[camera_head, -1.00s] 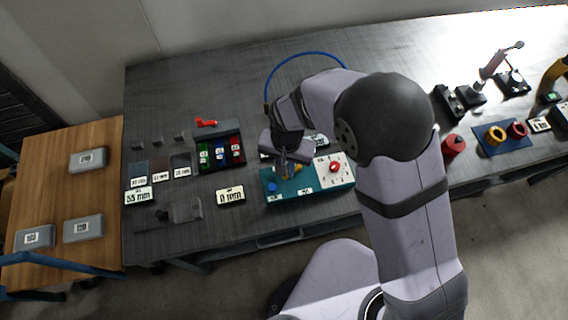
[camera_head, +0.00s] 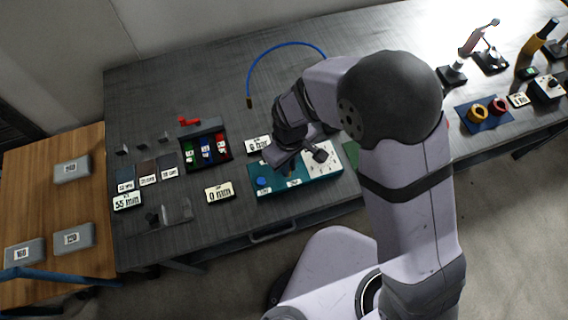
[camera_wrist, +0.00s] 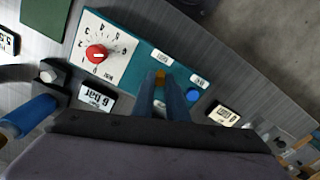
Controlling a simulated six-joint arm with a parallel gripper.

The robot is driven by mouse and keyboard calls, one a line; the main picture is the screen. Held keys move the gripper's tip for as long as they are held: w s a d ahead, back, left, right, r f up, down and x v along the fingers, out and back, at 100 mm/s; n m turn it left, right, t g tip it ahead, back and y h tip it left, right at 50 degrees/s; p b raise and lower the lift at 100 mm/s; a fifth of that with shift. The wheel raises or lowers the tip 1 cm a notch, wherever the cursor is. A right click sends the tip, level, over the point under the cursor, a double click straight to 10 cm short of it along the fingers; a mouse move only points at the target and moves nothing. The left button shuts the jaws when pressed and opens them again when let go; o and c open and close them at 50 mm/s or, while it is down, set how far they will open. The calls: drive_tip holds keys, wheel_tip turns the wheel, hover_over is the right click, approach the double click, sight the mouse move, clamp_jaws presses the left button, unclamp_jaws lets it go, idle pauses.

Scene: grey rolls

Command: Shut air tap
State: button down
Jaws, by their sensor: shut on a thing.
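The teal panel (camera_head: 265,191) stands on the bench and also shows in the wrist view (camera_wrist: 135,72). The air tap's small yellow handle (camera_wrist: 160,76) shows at the tips of my gripper (camera_wrist: 164,88), between the white dial and the blue button. My gripper is shut on it; the fingers hide most of the tap. Two small white labels (camera_wrist: 161,57) lie beside it; I cannot read them surely. In the head view my gripper (camera_head: 291,168) is low over the panel, and its wrist hides the handle.
The white dial (camera_wrist: 116,42) has a red knob (camera_wrist: 96,53). The blue button (camera_wrist: 193,95) is close to the fingers. A bar readout (camera_wrist: 93,98) and a mm readout (camera_head: 219,193) stand nearby. A blue hose (camera_head: 285,43) arcs behind.

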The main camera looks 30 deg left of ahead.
drive_tip(key=shift+w+d+n, duration=0.35)
drive_tip(key=shift+n, duration=0.65)
drive_tip(key=c, duration=1.7)
unclamp_jaws()
drive_tip(key=shift+c, duration=0.2)
drive_tip(key=shift+r, duration=0.2)
wheel_tip(320, 180, up, 7)
drive_tip(key=b, duration=0.1)
drive_tip(key=shift+b, duration=0.4)
